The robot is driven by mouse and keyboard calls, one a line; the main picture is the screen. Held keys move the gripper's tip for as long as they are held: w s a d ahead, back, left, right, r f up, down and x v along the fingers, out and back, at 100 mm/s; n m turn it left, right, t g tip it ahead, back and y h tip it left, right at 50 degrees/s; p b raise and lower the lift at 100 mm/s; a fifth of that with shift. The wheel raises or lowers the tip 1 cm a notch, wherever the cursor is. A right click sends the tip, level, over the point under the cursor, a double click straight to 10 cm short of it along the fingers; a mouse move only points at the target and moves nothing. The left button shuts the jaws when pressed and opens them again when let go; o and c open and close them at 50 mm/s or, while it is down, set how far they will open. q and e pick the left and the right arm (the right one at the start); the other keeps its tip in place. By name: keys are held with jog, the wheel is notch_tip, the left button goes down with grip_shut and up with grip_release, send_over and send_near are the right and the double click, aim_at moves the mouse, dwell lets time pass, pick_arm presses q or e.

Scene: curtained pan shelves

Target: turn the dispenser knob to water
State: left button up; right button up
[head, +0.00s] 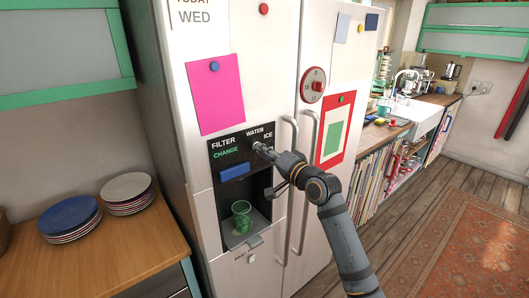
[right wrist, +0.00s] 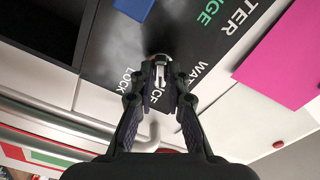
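The dispenser knob (right wrist: 160,73) is a small silver piece on the black dispenser panel (head: 221,153) of the white fridge. LOCK, ICE and WATER labels stand around it in the right wrist view. Its pale bar seems to point toward ICE, but the fingers partly cover it. My right gripper (head: 262,149) is at the knob, with its fingertips closed on both sides of it in the right wrist view (right wrist: 161,80). In the head view the gripper mostly hides the knob. My left gripper is not in view.
A green glass (head: 242,216) stands in the dispenser recess below a blue paddle (head: 235,171). Vertical door handles (head: 307,185) run close to my right arm. A counter with stacked plates (head: 70,217) is at the left. Wooden floor and a rug (head: 465,250) lie at the right.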

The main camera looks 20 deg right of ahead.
grip_shut()
jog(key=shift+n+b, duration=2.8)
jog(key=shift+n, duration=3.1)
jog(key=o, duration=0.6)
grip_release()
